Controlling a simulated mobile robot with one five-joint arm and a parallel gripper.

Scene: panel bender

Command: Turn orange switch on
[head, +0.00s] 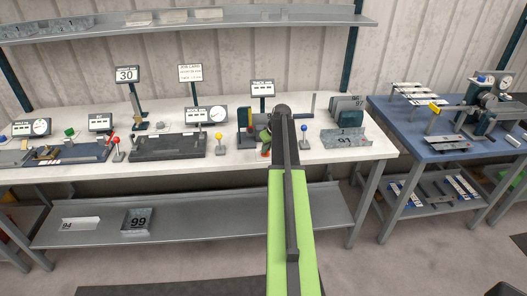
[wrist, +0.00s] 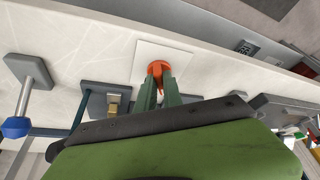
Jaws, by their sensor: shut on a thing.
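The orange switch (wrist: 158,68) stands on a white square plate (wrist: 147,51) in the wrist view. My gripper (wrist: 160,84) is at the switch, its two green fingers closed on it from either side. The fingers hide part of the switch, and I cannot tell which position it is in. In the head view, a small bit of the orange switch (head: 266,153) shows at the front of the white bench, just below my gripper (head: 264,141). My own arm covers much of that area.
A blue-knobbed lever (wrist: 17,127) and a grey block with a brass piece (wrist: 113,101) are near my gripper. A yellow-knobbed lever (head: 219,138) stands to the left on the white bench (head: 366,147). A blue table (head: 420,125) stands to the right.

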